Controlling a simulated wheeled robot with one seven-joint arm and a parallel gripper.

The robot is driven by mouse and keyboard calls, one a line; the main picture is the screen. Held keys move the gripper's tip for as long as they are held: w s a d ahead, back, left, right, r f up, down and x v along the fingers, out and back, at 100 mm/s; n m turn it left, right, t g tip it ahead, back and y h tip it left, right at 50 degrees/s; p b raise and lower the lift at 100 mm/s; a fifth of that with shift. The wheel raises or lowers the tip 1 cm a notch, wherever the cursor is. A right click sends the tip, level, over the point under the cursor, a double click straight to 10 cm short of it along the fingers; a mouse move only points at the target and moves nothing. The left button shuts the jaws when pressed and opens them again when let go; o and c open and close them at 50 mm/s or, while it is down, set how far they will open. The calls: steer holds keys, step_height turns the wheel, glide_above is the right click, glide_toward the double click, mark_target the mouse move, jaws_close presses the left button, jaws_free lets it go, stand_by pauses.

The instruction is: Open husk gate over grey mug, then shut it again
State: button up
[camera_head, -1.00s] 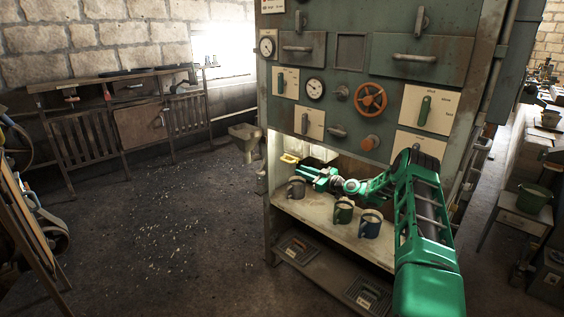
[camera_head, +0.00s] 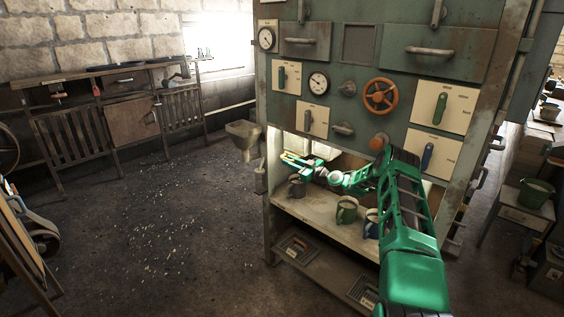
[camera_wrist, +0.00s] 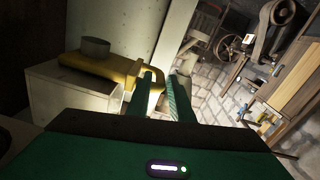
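The husk gate looks to be the yellow slide with a looped handle (camera_wrist: 105,66), on a pale box-shaped chute (camera_wrist: 75,100) in the wrist view. In the head view my gripper (camera_head: 287,160) largely covers it. My gripper's two green fingers (camera_wrist: 160,88) stand apart in the wrist view, with the end of the yellow loop between and just beyond them. I cannot tell whether they touch it. The grey mug (camera_head: 296,188) stands upright on the lit shelf, below my gripper and partly hidden by it.
A green mug (camera_head: 346,212) and a blue mug (camera_head: 371,224) stand farther right on the shelf (camera_head: 318,212), near my arm. The cabinet front above carries levers, gauges and an orange wheel (camera_head: 380,97). A hopper (camera_head: 244,138) is left of the cabinet. The floor at left is open.

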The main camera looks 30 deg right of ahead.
steer(key=shift+x, duration=1)
jaws_close()
steer(key=shift+s+a, duration=0.4)
steer(key=shift+a, duration=0.45)
jaws_free()
steer(key=shift+d, duration=0.1)
steer(key=shift+s, duration=0.1)
steer(key=v, duration=1)
steer(key=shift+s+d, duration=0.25)
steer(key=shift+d, duration=0.05)
